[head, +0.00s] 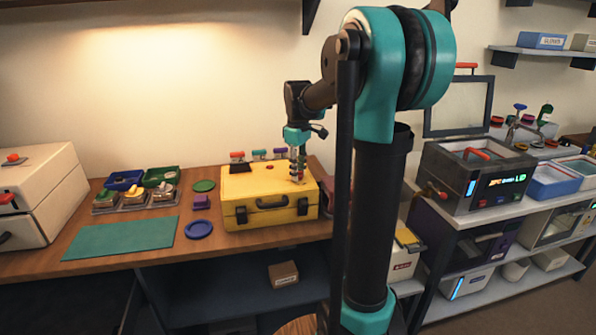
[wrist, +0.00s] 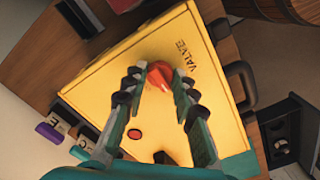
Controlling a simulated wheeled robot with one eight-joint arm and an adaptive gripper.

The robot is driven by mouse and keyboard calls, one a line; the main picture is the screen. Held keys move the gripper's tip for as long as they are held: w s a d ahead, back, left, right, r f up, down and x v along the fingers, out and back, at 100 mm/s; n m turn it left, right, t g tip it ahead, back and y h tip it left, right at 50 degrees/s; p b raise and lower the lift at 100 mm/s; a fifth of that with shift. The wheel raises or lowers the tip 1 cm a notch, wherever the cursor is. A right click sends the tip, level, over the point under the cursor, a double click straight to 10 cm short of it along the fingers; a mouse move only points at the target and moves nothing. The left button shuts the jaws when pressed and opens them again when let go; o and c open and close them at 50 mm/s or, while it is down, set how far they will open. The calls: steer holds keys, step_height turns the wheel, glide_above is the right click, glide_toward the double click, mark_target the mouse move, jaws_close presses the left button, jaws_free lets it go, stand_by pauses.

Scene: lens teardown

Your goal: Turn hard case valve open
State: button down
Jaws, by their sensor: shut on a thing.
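The yellow hard case (head: 245,207) lies closed on the wooden bench, with its dark handle and latches facing the front. In the wrist view its yellow lid (wrist: 110,84) fills the middle. A red-orange valve knob (wrist: 160,72) sits on the lid beside the printed word VALVE. My gripper (head: 298,178) points down over the right part of the lid. In the wrist view my gripper (wrist: 155,84) has its two fingers on either side of the knob, shut on it. In the head view the fingers hide the knob.
A small red button (wrist: 134,134) is also on the lid. A wooden barrel-like thing (wrist: 270,10) is close to the case.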

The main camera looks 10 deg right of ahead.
steer(key=c, duration=1.2)
jaws_free()
steer(key=shift+r, duration=0.1)
step_height(320, 180, up, 12)
steer(key=shift+s, duration=0.1)
